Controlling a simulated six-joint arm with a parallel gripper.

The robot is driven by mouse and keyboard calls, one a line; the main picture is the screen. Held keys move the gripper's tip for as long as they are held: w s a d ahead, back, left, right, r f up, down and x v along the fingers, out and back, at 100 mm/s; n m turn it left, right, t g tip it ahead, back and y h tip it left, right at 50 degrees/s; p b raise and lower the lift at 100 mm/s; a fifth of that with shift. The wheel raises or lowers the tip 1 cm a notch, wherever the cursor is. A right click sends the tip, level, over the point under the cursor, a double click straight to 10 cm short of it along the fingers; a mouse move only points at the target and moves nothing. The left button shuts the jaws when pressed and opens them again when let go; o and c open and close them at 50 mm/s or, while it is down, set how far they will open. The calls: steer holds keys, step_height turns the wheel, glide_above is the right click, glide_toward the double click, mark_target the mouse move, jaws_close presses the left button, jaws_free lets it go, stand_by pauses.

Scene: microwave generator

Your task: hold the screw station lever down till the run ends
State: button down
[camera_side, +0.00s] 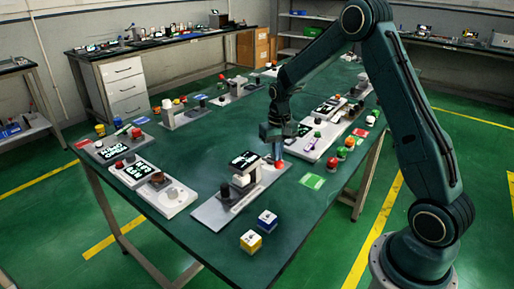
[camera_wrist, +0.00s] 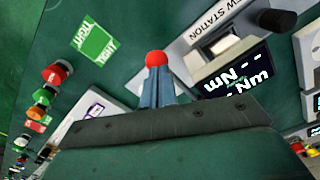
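The screw station (camera_side: 213,214) is a grey plate with a post, a dark screen and a black-and-white fixture, on the green table. In the wrist view its labelled plate (camera_wrist: 207,27) and screen (camera_wrist: 236,80) are at upper right; the screen shows dashes and "Nm". A red ball knob (camera_wrist: 156,59), seemingly the lever's end, is right at my fingertips. The knob also shows small in the side view (camera_side: 279,165), directly under my gripper (camera_side: 279,157). In the wrist view the blue-grey fingers of my gripper (camera_wrist: 156,75) are together. The lever's arm is mostly hidden.
A green card (camera_wrist: 96,41) lies beside the station. Red, orange and green buttons (camera_side: 342,153) stand to the right. A yellow block (camera_side: 251,242) and a blue block (camera_side: 267,221) are at the near edge. Other stations stand left and behind.

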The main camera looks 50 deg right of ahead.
steer(key=shift+s+f, duration=0.1)
steer(key=shift+f, duration=1.6)
stand_by(1.3)
steer(key=shift+r, duration=0.15)
steer(key=shift+r, duration=5)
steer(key=s+a+r+n+t, duration=0.3)
steer(key=s+a+r, duration=0.75)
steer(key=r, duration=0.25)
steer(key=s+a+r+n+t, duration=0.1)
steer(key=s+a, duration=0.4)
steer(key=s, duration=1)
steer(key=shift+s+a+r+n+t, duration=0.15)
steer(key=shift+s+n+t, duration=0.15)
steer(key=shift+n+t, duration=0.6)
